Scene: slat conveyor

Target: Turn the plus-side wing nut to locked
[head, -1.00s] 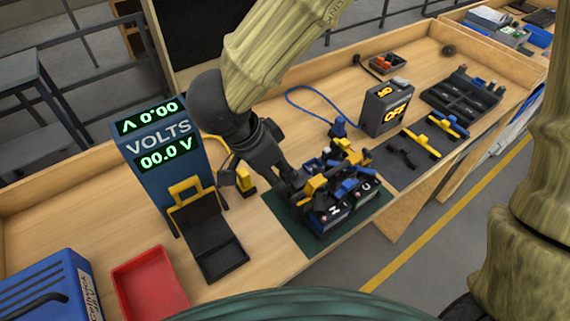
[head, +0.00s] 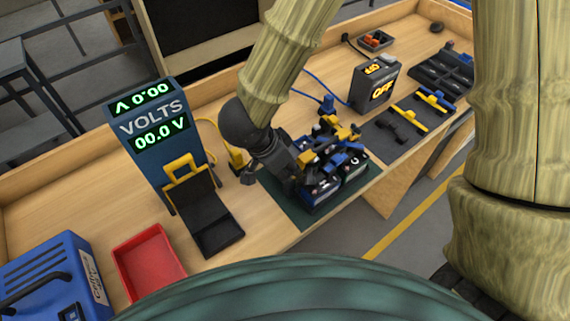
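The battery assembly (head: 322,193) stands on a dark green mat (head: 284,208) at the front edge of the bench. It has dark cells with blue and yellow parts on top. The plus-side wing nut is too small to make out among these parts, or is hidden behind my gripper. My gripper (head: 292,185) is dark and comes down at the left side of the battery assembly, close to it or touching. Its fingertips are hidden against the dark parts, so I cannot tell whether they are open.
A blue voltmeter (head: 152,128) showing 00.0 V stands left, with a black tray (head: 212,220) before it. A red tray (head: 148,262) and blue case (head: 55,275) are front left. A grey OFF box (head: 376,82) and yellow and blue tools (head: 410,110) lie right.

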